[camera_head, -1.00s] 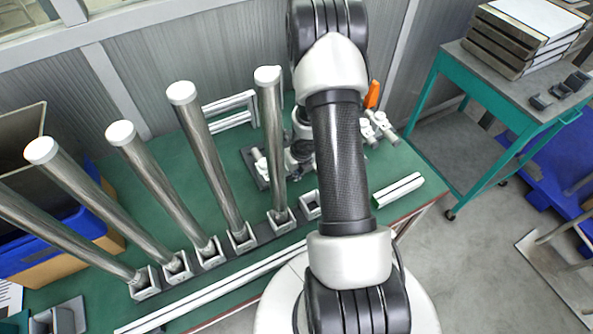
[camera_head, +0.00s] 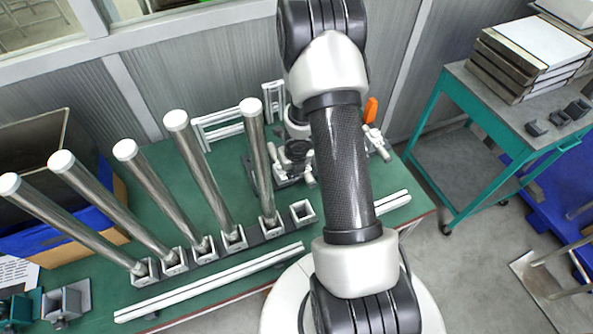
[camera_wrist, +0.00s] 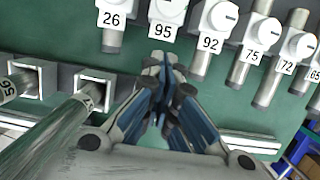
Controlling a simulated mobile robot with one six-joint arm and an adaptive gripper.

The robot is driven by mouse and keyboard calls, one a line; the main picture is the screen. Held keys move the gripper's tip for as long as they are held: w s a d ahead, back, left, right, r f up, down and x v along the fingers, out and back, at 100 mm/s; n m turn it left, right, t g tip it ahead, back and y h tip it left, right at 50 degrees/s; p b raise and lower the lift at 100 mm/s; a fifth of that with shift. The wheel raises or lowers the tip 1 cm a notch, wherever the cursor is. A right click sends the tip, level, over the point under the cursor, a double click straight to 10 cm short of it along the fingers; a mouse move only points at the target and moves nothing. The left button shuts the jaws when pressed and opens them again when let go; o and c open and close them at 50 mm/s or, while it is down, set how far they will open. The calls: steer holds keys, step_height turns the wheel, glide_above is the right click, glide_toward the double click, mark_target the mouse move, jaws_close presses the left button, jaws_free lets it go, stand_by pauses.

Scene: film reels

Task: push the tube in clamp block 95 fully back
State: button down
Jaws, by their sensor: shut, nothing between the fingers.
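Clamp block 95 (camera_wrist: 167,10) is a white block with a label at the top of the wrist view, between the blocks labelled 26 (camera_wrist: 112,8) and 92 (camera_wrist: 219,18). My gripper (camera_wrist: 163,62) is shut and empty, its blue-sided fingers together just below label 95. The fingers cover the place where the tube of block 95 would show, so I cannot tell how far it sticks out or whether they touch it. Grey tubes stick out below blocks 26 and 92. In the head view my arm hides most of the clamp blocks.
More clamp blocks with tubes, labelled 75 (camera_wrist: 262,32) and 72 (camera_wrist: 298,46), stand to the right. Tall steel tubes (camera_head: 205,175) lean in square sockets on the green table (camera_head: 240,275). An empty socket (camera_head: 302,212) ends that row. A teal cart (camera_head: 440,165) stands right.

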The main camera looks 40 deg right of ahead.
steer(key=s+a+f+b, duration=0.1)
steer(key=s+b, duration=0.3)
steer(key=b, duration=0.2)
steer(key=b+x, duration=0.6)
steer(key=x, duration=0.3)
steer(key=shift+s, duration=0.15)
steer(key=shift+w+d+f+p, duration=0.1)
steer(key=shift+w+f+p, duration=0.15)
steer(key=shift+w+p, duration=0.1)
steer(key=w+p, duration=0.1)
steer(key=p, duration=0.1)
steer(key=shift+w+d+r+p, duration=0.2)
steer(key=shift+w+r+p, duration=0.15)
steer(key=shift+w, duration=0.05)
steer(key=shift+w+d+f+p, duration=0.1)
steer(key=shift+w+d+p, duration=0.1)
steer(key=shift+w+p, duration=0.6)
steer(key=shift+f, duration=0.15)
